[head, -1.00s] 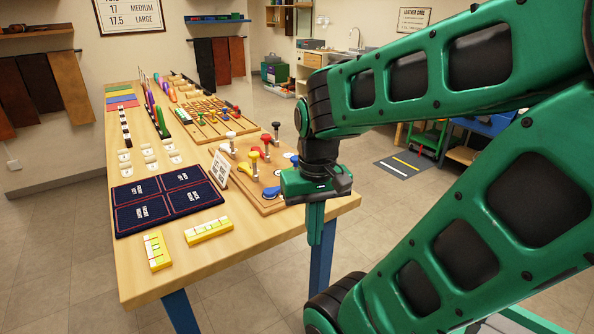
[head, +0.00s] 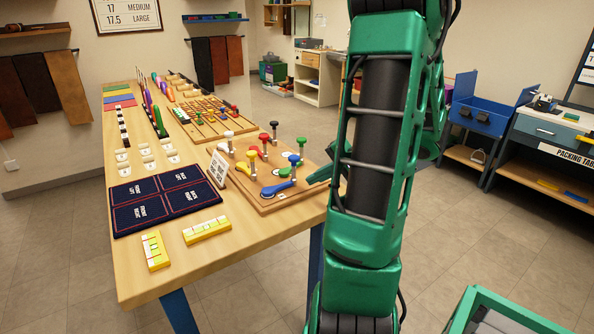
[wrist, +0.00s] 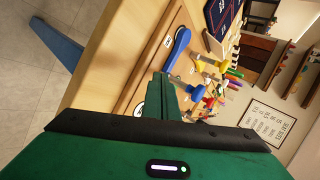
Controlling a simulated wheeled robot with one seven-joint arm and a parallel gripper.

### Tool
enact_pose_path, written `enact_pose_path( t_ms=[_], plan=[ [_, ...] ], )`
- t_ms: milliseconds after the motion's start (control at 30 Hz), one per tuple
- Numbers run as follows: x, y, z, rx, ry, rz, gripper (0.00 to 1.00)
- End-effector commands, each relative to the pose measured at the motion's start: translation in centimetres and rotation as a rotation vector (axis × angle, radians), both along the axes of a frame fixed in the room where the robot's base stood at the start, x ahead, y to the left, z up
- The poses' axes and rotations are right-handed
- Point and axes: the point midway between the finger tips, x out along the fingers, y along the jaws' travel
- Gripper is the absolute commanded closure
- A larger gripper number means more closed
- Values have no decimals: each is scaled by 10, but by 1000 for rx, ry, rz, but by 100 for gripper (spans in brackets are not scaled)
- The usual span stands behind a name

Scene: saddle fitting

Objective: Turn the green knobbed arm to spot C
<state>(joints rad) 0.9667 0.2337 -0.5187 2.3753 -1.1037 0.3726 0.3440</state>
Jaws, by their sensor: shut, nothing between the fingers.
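The wooden board (head: 263,207) at the table's near right corner carries several knobbed arms on posts. The green knob (head: 301,142) stands upright near the board's right side; the lever below it is hard to make out. The blue arm (head: 278,188) lies at the board's front, with its blue knob (head: 293,158) standing near it. My gripper (head: 319,177) is shut and empty at the board's right edge, partly hidden by my own arm. In the wrist view, its fingers (wrist: 163,88) point toward the blue arm (wrist: 178,49). I cannot read which spot is C.
Yellow (head: 251,154), red (head: 265,138) and white (head: 229,135) knobs crowd the board's left and back. A white sign (head: 219,164) stands at its left edge. Navy mats (head: 168,200) and yellow blocks (head: 207,230) lie further left on the table (head: 240,250).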

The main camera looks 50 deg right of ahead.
Motion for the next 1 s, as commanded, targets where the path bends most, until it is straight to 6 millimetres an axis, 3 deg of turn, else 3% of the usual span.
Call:
enact_pose_path(
  t_ms=[33, 100, 300, 533, 1000],
  plan=[
    [-5, -18, -1, 27, -37, -55, 100],
    [-8, -36, 4, 52, -89, -110, 100],
    [-13, -60, 11, 88, -168, -187, 100],
    [7, -59, 0, 93, -175, -188, 100],
    [82, -53, -38, 89, -173, -184, 100]
  ],
)
